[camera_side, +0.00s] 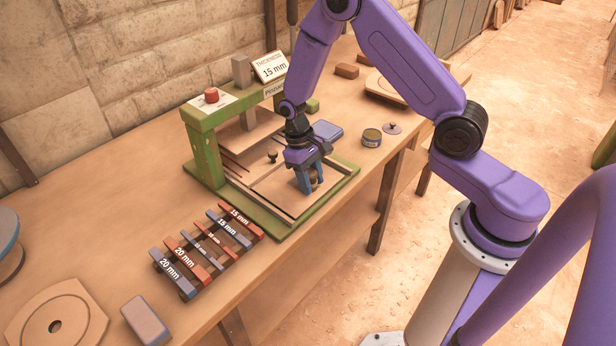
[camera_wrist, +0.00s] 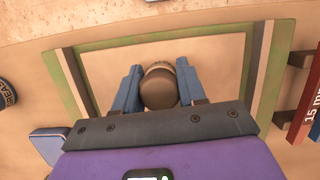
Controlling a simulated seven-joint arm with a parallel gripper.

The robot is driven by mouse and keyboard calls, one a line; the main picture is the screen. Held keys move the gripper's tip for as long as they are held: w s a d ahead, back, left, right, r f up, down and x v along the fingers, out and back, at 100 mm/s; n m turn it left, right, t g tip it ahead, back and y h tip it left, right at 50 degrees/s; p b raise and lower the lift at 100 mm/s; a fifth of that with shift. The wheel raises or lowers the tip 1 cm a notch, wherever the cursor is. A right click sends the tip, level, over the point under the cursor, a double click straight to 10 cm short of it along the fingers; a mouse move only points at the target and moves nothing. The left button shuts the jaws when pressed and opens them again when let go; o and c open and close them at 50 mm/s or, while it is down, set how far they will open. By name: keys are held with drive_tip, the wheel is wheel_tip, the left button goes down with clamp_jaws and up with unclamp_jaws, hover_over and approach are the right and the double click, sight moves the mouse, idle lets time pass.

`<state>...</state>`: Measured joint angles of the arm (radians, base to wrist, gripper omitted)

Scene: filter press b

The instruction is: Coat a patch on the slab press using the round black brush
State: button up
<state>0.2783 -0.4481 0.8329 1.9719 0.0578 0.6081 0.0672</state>
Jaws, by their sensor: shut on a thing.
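The slab press (camera_side: 204,150) is a green frame with a pale bed and wooden strips; its bed (camera_wrist: 215,55) fills much of the wrist view. My gripper (camera_side: 309,183) is low over the front right part of the bed. In the wrist view its blue fingers (camera_wrist: 159,82) are shut on the round brush (camera_wrist: 160,92), a dark, round-topped thing with a paler band. The brush's lower end is hidden, so I cannot tell whether it touches the bed. A small dark knob (camera_side: 272,155) stands on the bed to the left of my gripper.
A labelled tin (camera_side: 371,138) and a flat knobbed lid (camera_side: 392,128) are right of the press. A blue-grey block (camera_side: 327,130) lies behind my gripper. A rack of red and blue thickness bars (camera_side: 206,249) stands front left. A 15 mm sign (camera_side: 271,67) tops the press.

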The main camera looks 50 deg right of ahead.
sight(295, 179)
drive_tip(key=shift+w, duration=3.2)
drive_tip(key=shift+w+r, duration=0.15)
wheel_tip(295, 179, up, 8)
